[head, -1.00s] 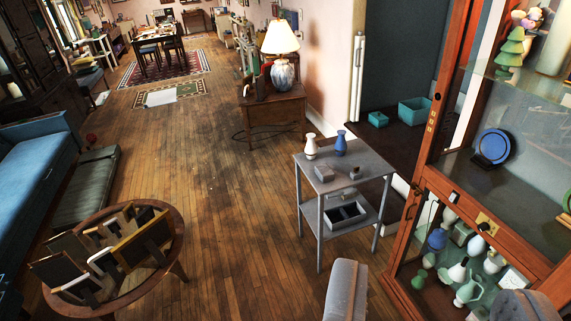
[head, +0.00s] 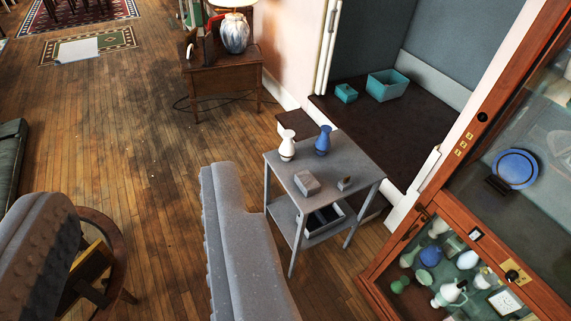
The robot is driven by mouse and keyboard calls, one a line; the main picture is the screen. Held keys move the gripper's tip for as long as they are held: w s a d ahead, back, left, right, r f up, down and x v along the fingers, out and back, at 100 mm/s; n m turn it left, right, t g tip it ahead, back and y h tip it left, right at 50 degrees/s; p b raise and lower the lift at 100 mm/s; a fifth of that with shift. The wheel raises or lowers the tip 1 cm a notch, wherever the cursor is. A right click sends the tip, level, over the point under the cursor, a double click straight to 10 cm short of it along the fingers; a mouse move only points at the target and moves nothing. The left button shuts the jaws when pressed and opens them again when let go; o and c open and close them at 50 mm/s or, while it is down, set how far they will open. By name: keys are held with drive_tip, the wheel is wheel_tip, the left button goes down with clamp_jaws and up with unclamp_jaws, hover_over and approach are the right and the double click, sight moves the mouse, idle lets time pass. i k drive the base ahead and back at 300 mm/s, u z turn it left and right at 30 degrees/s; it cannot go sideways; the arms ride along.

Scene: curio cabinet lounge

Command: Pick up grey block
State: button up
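The grey block (head: 307,183) lies on the top of a small grey metal side table (head: 338,165), near its front left part. A white vase (head: 287,146) and a blue vase (head: 323,141) stand upright behind it. A small dark and yellowish item (head: 345,184) lies to its right. My gripper (head: 130,195) shows as two wide-apart grey fingers at the lower left and lower middle. It is open with nothing between the fingers. The right finger is left of the table in the picture, and the block is outside the gap.
A glass-fronted wooden cabinet (head: 405,238) stands close on the right. The table's lower shelf holds a dark-lined tray (head: 325,218). Teal boxes (head: 387,84) sit in an alcove behind. A wooden chest (head: 222,82) with a lamp stands farther back. The wooden floor (head: 150,150) at left is open.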

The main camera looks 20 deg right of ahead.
sight(307, 183)
drive_tip(key=z, duration=0.3)
drive_tip(key=i, duration=1.35)
drive_tip(key=z, duration=0.5)
